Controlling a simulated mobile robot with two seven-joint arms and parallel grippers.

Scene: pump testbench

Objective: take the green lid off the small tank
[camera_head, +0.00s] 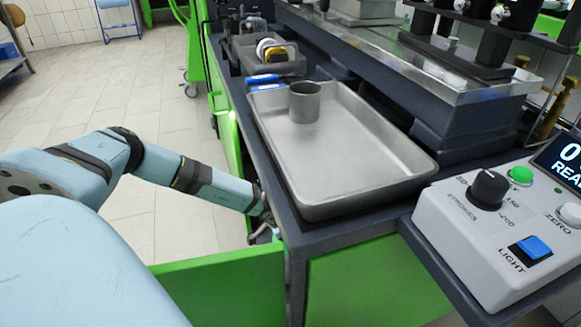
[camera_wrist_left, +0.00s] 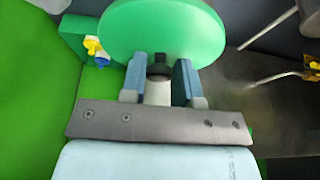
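In the left wrist view the round green lid (camera_wrist_left: 160,28) fills the top middle. Its knob, with a dark neck and a pale end (camera_wrist_left: 158,92), points back towards my wrist. My left gripper (camera_wrist_left: 160,72) has one blue finger on each side of this knob, with no clear gap, so it looks shut on it. The small tank cannot be made out, so I cannot tell whether the lid rests on it. In the head view my left arm reaches down beside the bench's left edge, and its gripper (camera_head: 265,232) is mostly hidden. My right gripper is not in view.
A metal tray (camera_head: 365,165) with a grey cylinder (camera_head: 304,104) in it stands on the bench. A control box (camera_head: 505,225) is at the right. A green panel (camera_head: 225,288) is near my left arm. In the wrist view a yellow-and-blue fitting (camera_wrist_left: 95,48) is at left.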

